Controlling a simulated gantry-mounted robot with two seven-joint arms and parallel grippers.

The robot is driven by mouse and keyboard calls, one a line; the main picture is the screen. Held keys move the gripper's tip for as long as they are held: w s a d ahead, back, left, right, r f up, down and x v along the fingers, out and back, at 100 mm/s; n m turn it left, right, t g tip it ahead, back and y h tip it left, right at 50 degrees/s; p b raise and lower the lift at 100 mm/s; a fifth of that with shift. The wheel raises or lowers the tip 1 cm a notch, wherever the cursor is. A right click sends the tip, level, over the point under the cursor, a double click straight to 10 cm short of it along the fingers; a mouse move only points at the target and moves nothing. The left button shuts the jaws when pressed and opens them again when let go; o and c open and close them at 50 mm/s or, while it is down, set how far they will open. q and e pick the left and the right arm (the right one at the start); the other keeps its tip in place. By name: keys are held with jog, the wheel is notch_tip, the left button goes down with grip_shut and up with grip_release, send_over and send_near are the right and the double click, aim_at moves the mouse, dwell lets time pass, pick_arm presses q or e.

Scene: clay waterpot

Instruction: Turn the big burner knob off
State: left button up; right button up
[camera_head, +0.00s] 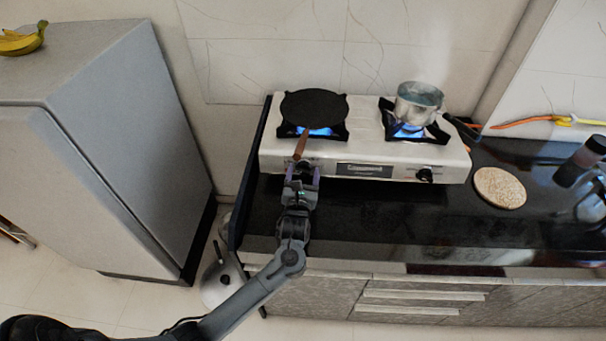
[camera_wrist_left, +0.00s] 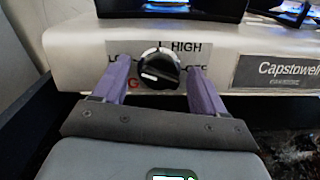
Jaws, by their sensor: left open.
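The white stove (camera_head: 279,164) stands on the black counter. Its left burner knob (camera_wrist_left: 159,70) is round and black, with a pale mark toward the lower left of its face. HIGH is printed at its upper right; other lettering is partly covered. My left gripper (camera_head: 303,178) is open in front of the stove's left side, its purple fingers on either side of the knob in the left wrist view (camera_wrist_left: 159,68). I cannot tell if they touch it. The gripper hides this knob in the head view. Blue flame (camera_head: 320,131) shows under the left burner's pan. My right gripper is not in view.
The dark pan (camera_head: 314,106) has a brown handle (camera_head: 301,146) reaching out above my left gripper. A steaming pot (camera_head: 418,102) sits over the lit right burner, with a second knob (camera_head: 425,175) below. A round mat (camera_head: 499,188) lies right; a grey fridge (camera_head: 120,130) stands left.

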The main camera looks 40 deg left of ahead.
pick_arm(q)
jog(key=c, duration=1.1)
jog(key=shift+o, duration=0.2)
